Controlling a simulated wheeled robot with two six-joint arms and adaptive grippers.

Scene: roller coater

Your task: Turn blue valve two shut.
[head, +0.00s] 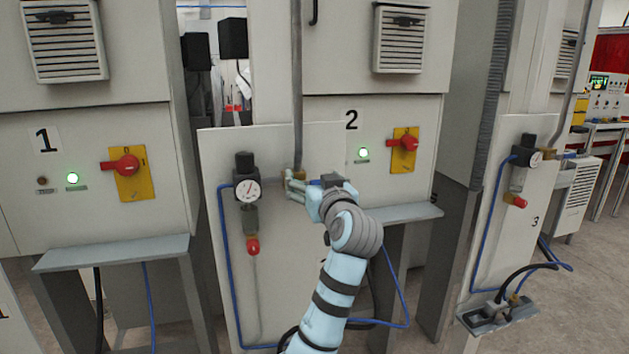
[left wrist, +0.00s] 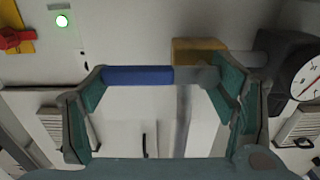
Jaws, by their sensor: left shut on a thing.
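Blue valve two is on the panel of cabinet 2. Its blue handle (left wrist: 138,75) lies lengthwise across the left wrist view, beside the brass valve body (left wrist: 200,50). The fingers also show in the left wrist view (left wrist: 165,90). The handle is partly hidden in the head view. My right gripper is out of view.
A pressure gauge (head: 247,190) with a red-capped regulator is left of the valve. Red switches on yellow plates (head: 405,142) and green lamps (head: 363,154) are on the cabinets. A grey ledge (head: 400,215) juts out at right. A blue hose (head: 222,250) runs down the panel.

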